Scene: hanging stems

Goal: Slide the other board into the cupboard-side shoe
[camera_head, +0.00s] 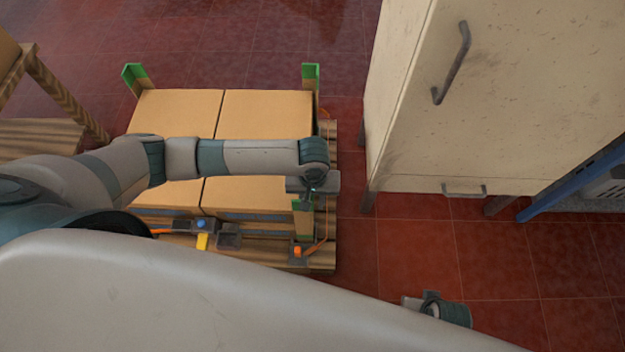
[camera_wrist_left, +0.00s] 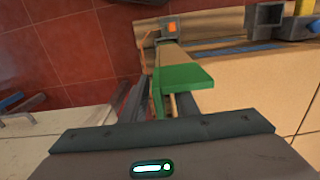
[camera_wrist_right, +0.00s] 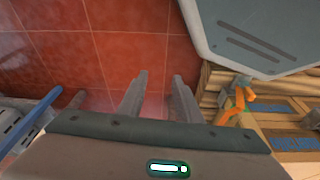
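A board with a green top (camera_wrist_left: 187,78) stands at the near right corner of the boxes, its foot at a grey shoe with an orange part (camera_wrist_left: 172,27) on the cupboard side. In the head view the board (camera_head: 302,217) is partly behind my left gripper (camera_head: 311,192). My left gripper (camera_wrist_left: 160,103) has its fingers apart, with the board's upper end at or between them; contact is unclear. Whether the foot is seated in the shoe is unclear. A dark shoe (camera_head: 229,236) lies at the pallet's near edge. My right gripper (camera_wrist_right: 160,92) is open and empty over the floor.
Boxes (camera_head: 265,115) sit on a wooden pallet (camera_head: 322,260), with green-topped boards at the far left (camera_head: 135,77) and far right (camera_head: 311,76) corners. The cupboard (camera_head: 470,90) stands to the right. Yellow (camera_head: 202,242) and blue parts lie near the dark shoe. Red floor is free between pallet and cupboard.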

